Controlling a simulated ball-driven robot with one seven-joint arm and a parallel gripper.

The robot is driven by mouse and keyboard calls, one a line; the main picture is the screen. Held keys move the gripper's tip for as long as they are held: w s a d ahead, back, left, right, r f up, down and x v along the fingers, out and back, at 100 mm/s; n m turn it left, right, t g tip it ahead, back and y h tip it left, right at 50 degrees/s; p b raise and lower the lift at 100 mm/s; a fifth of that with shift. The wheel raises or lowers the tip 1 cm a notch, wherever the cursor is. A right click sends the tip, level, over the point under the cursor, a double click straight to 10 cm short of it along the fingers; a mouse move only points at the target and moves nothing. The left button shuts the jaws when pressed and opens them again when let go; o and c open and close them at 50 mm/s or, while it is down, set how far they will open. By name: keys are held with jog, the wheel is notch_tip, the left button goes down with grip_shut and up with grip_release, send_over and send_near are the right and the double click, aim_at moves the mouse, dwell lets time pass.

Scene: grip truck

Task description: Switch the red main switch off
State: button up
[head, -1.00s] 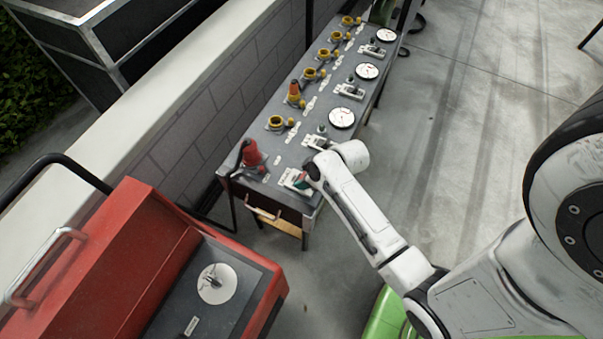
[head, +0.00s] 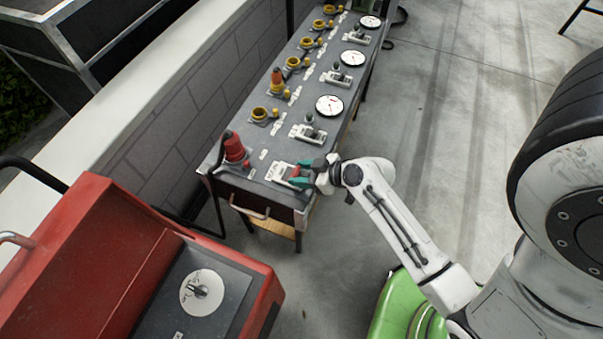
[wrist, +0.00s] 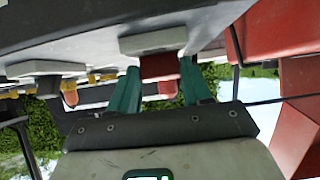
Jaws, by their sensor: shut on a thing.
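The red main switch shows in the wrist view as a dark red block-shaped handle (wrist: 159,67) below a pale plate. In the head view its white base plate (head: 280,171) sits at the near end of the grey panel table (head: 232,178); my gripper hides most of the handle. My gripper (head: 299,174) reaches it from the right, its teal fingers low over the plate. In the wrist view, my gripper's fingers (wrist: 160,86) stand on either side of the red handle, shut on it. The switch's exact angle cannot be told.
A red connector (head: 234,148) stands left of the switch. Several yellow sockets (head: 260,114), white dials (head: 329,105) and other switches (head: 307,133) line the table. A red cabinet (head: 110,255) is at lower left.

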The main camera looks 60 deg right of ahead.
jog(key=shift+w+r, duration=0.1)
jog(key=o, duration=1.1)
jog(key=shift+c, duration=0.2)
jog(key=v, duration=1.1)
jog(key=shift+b, duration=0.3)
